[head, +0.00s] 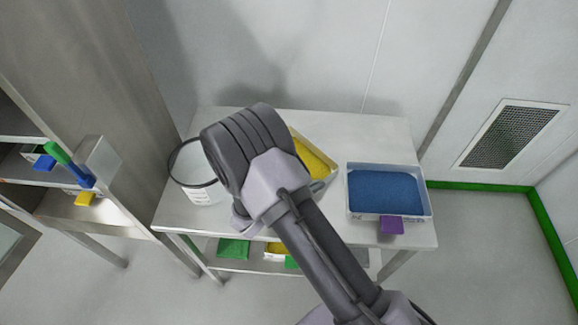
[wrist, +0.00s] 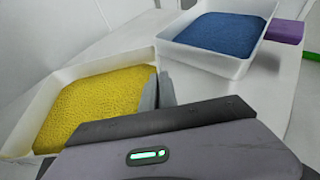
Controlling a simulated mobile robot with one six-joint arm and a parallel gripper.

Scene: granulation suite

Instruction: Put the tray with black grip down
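A white tray of yellow granules (head: 316,158) is on or just above the table, partly behind my arm; I cannot tell whether it touches. It fills the left of the wrist view (wrist: 92,103). My gripper (wrist: 158,90) has its two grey fingers close together at this tray's right end, with a narrow gap between them. Its body hides the tray's near side, so no black grip shows, and I cannot tell whether the fingers hold anything. A white tray of blue granules (head: 385,190) with a purple grip (head: 391,225) sits on the table's right; it also shows in the wrist view (wrist: 219,33).
The metal table (head: 300,119) has a white round tub (head: 200,191) on its left. Green and yellow items (head: 233,249) lie on the shelf below. A metal cabinet (head: 100,157) with coloured tools stands left. Bare table shows behind the trays.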

